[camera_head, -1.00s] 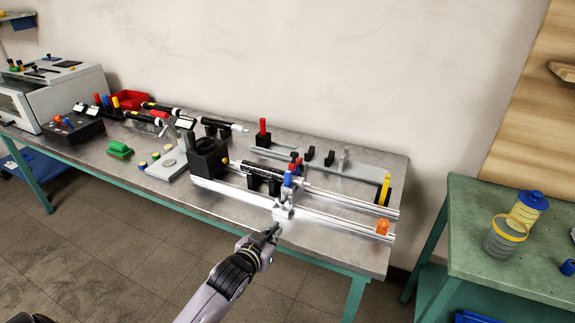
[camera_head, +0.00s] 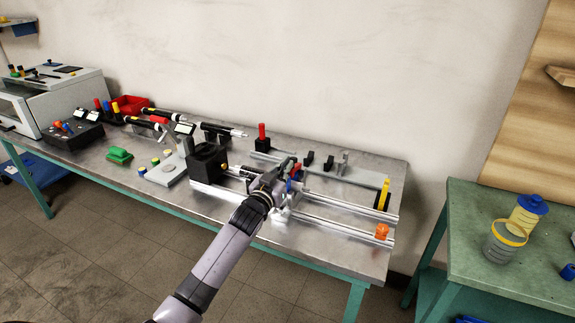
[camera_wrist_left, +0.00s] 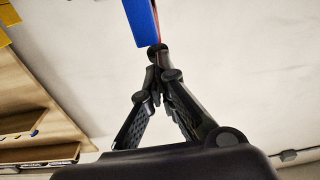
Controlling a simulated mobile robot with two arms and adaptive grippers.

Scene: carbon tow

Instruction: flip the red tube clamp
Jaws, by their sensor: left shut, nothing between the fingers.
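A small red lever (camera_head: 298,168) stands at the rails in the head view, just behind a blue lever (camera_head: 296,177); I take it for the red tube clamp's lever, though most of its body is hidden by my left arm. My left gripper (camera_head: 288,164) is shut and empty, over the rails beside these levers. In the left wrist view its fingertips (camera_wrist_left: 157,58) meet just below the blue lever (camera_wrist_left: 141,22), with a thin red strip (camera_wrist_left: 158,18) of the other lever behind it. I cannot tell whether they touch.
A separate upright red handle (camera_head: 262,131) stands on a black block farther back. A black block (camera_head: 207,162) is left of my gripper. An orange piece (camera_head: 382,231) and a yellow piece (camera_head: 384,192) are at the rails' right end. The table's front strip is clear.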

